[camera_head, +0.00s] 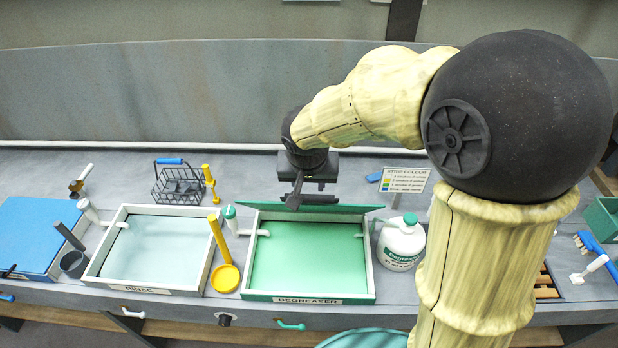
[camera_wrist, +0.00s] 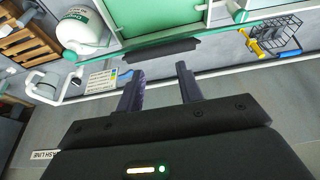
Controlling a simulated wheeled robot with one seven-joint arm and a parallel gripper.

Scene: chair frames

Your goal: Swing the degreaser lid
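The degreaser tank (camera_head: 308,262) is a white-walled tray of green liquid, labelled on its front. Its lid (camera_head: 350,208) shows as a thin green panel seen nearly edge-on along the tank's back edge, standing raised with the tank uncovered. In the wrist view the lid (camera_wrist: 205,35) is a green strip with a dark bar (camera_wrist: 162,51) along it, which looks like a handle. My gripper (camera_head: 296,200) is over the back of the tank, behind the lid. In the wrist view my gripper (camera_wrist: 158,74) has its fingers apart with nothing between them, pointing towards the dark bar, apparently short of it.
A white degreaser jug (camera_head: 400,245) stands right of the tank. A wire basket (camera_head: 178,185) and a stop-colour sign (camera_head: 405,180) stand behind. White spouts reach over both tanks.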

